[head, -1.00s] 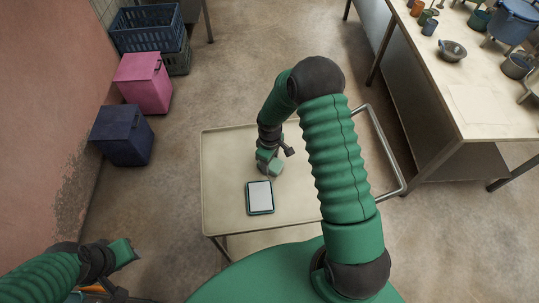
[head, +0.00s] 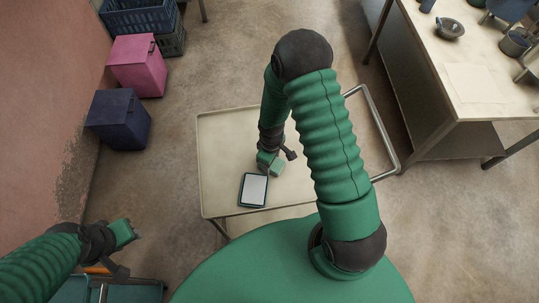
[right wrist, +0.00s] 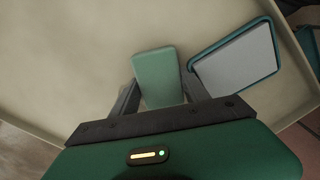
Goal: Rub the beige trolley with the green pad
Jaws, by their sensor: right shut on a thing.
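The beige trolley (head: 225,145) stands in front of me in the head view; its pale top fills most of the right wrist view (right wrist: 60,65). My right gripper (head: 271,163) is over the trolley top, shut on the green pad (right wrist: 158,75), which sits between its two fingers in the right wrist view. The pad is low at the top; I cannot tell whether it touches. A flat, dark-rimmed tablet with a pale face (head: 253,190) lies on the trolley beside the pad. My left gripper (head: 134,236) is off the trolley at the lower left; its fingers are too small to read.
A steel-legged table (head: 475,85) with bowls and pots stands at the right, near the trolley's metal handle (head: 374,125). A navy box (head: 118,120), a pink box (head: 137,65) and blue crates (head: 140,18) line the left wall. A teal container (head: 135,291) is below my left gripper.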

